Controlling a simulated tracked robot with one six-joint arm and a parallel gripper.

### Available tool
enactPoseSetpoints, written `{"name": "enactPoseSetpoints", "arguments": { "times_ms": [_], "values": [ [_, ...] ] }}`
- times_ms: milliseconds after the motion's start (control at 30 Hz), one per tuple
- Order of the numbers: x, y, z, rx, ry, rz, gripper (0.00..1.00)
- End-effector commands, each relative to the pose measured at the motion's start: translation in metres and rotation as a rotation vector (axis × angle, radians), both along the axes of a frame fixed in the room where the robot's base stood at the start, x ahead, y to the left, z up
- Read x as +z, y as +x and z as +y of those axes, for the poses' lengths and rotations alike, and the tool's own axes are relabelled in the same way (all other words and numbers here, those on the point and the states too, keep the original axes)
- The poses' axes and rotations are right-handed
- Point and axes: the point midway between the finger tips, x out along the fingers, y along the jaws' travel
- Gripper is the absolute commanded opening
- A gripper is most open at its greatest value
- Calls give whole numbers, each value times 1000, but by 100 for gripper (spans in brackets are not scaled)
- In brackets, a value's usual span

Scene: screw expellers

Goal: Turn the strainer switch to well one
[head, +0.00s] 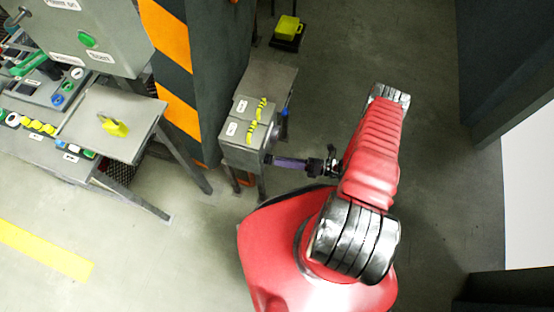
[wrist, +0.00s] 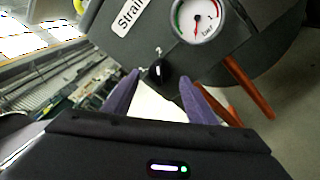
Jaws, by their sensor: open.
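In the wrist view the strainer switch (wrist: 157,71) is a small black knob with a light mark, on a dark grey panel face (wrist: 115,45). A white label (wrist: 131,17) starting "Strain" is above it to the left. My gripper (wrist: 160,80) is open, its two purple fingers on either side of the knob's lower part; I cannot tell whether they touch it. In the head view my gripper (head: 273,161) reaches left to the side of a grey box (head: 240,157). The switch is hidden there, and any well markings are not readable.
A round gauge (wrist: 199,18) sits on the panel right of the knob. Yellow handles (head: 252,132) top the grey box. An orange-and-black striped column (head: 172,45) stands behind it, and a control desk (head: 120,125) is at left. Floor at right is clear.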

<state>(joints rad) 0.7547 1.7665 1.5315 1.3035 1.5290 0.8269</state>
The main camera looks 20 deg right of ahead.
Motion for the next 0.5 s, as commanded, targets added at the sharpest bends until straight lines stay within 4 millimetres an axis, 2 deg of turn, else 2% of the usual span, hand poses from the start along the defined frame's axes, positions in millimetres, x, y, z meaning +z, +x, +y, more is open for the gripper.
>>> {"name": "enactPoseSetpoints", "arguments": {
  "times_ms": [200, 500],
  "values": [
    [0, 10, 20, 2, -1, -1, 51],
    [0, 14, 27, 0, 0, -1, 51]
  ]
}}
